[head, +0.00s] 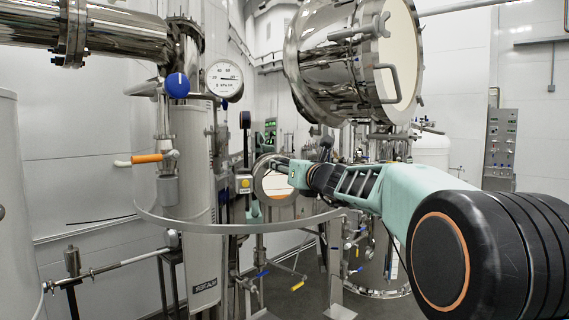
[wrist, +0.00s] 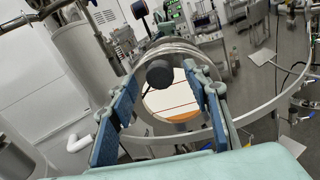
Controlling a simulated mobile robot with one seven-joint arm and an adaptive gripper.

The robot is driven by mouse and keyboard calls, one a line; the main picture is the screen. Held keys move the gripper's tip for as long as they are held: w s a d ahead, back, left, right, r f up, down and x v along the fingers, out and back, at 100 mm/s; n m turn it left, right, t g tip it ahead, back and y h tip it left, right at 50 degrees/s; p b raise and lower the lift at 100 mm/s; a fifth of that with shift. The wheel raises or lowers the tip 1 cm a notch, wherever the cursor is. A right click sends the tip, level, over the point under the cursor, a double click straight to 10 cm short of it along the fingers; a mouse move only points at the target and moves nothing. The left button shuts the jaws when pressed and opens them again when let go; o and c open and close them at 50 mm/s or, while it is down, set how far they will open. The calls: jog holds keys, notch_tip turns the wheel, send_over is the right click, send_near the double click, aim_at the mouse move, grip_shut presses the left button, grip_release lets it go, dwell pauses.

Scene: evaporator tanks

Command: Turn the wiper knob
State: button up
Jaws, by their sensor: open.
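A dark round knob (wrist: 160,74), which I take for the wiper knob, sits at the upper rim of a round sight glass (wrist: 180,103) in the wrist view. The glass shows a pale interior with orange-brown at its bottom. My gripper (wrist: 162,84) is open, its two blue-padded fingers on either side of the knob in the picture. I cannot tell whether either finger touches it. In the head view, my gripper (head: 279,165) reaches the sight glass (head: 276,188) from the right, and my arm hides part of it. The knob is not clear there.
A curved metal rail (head: 245,228) runs around the vessel below my gripper. A pressure gauge (head: 224,79) and a blue knob (head: 177,85) are at the upper left. A large steel vessel (head: 335,60) hangs above my arm. Valves and pipes stand below.

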jog(key=shift+w+a, duration=0.2)
jog(key=shift+w, duration=0.4)
jog(key=shift+c, duration=0.2)
jog(key=c, duration=1.1)
jog(key=shift+n, duration=0.4)
jog(key=n+b, duration=0.1)
jog(key=n, duration=0.5)
jog(key=n+h+b, duration=0.1)
jog(key=n+b, duration=0.1)
jog(key=n, duration=0.4)
jog(key=n+h+b, duration=0.1)
jog(key=n, duration=0.6)
jog(key=shift+s+a+g+b, duration=0.1)
jog(key=shift+a+g+b, duration=0.2)
jog(key=shift+b, duration=0.1)
